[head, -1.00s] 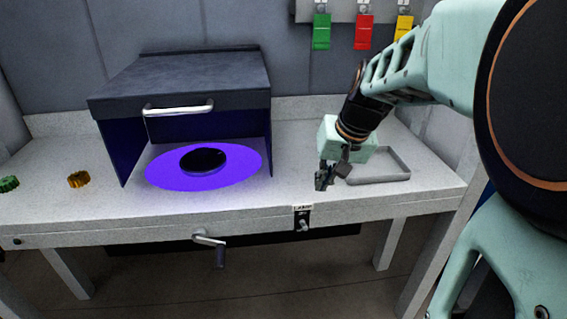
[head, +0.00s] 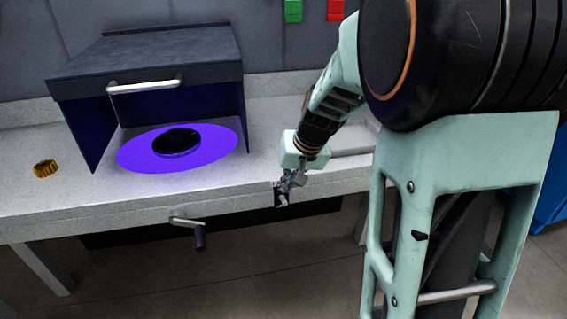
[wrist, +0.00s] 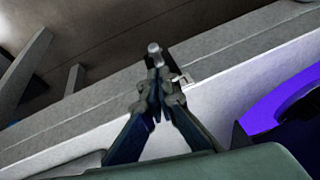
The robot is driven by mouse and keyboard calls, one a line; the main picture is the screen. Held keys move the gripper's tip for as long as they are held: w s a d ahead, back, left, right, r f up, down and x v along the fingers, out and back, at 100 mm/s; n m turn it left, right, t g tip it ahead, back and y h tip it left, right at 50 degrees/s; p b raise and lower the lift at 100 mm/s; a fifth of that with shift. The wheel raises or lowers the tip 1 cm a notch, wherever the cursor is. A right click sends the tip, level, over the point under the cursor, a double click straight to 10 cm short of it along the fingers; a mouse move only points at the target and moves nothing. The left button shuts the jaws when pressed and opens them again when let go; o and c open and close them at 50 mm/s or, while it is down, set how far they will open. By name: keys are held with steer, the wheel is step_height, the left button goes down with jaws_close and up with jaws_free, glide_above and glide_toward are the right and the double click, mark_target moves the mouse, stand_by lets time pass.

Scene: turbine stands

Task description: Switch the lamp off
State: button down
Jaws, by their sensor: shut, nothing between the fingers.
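A dark hooded booth (head: 150,60) stands on the bench, and a violet-lit round area (head: 215,145) glows under it, so the lamp is on. The lamp itself is hidden by the hood. A small switch (head: 281,200) on a dark plate sits on the bench's front edge. It also shows in the wrist view as a pale metal lever (wrist: 153,48) just beyond my fingertips. My gripper (head: 288,183) is shut and empty, right at the switch. I cannot tell whether the fingertips touch the lever.
A black disc (head: 177,142) lies on the lit area. A crank handle (head: 190,222) juts from the bench front, left of the switch. A yellow gear (head: 46,168) lies at the left. Green (head: 293,10) and red (head: 335,9) tags hang on the wall. A grey tray is mostly hidden behind my arm.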

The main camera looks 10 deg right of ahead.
mark_target(284, 201)
steer(key=shift+s+a+f, duration=0.1)
steer(key=shift+s+f, duration=0.1)
steer(key=shift+f, duration=0.25)
steer(key=shift+s+a+f, duration=0.1)
steer(key=shift+s+f, duration=0.1)
steer(key=shift+f, duration=0.2)
steer(key=shift+s+f+b, duration=0.45)
steer(key=shift+s+b, duration=0.05)
steer(key=shift+b, duration=0.65)
steer(key=s+f+b, duration=0.1)
steer(key=b, duration=0.2)
steer(key=f+t+b, duration=0.1)
steer(key=b, duration=0.3)
steer(key=shift+s+f+t, duration=0.3)
steer(key=shift+s+f, duration=0.1)
steer(key=shift+r, duration=0.15)
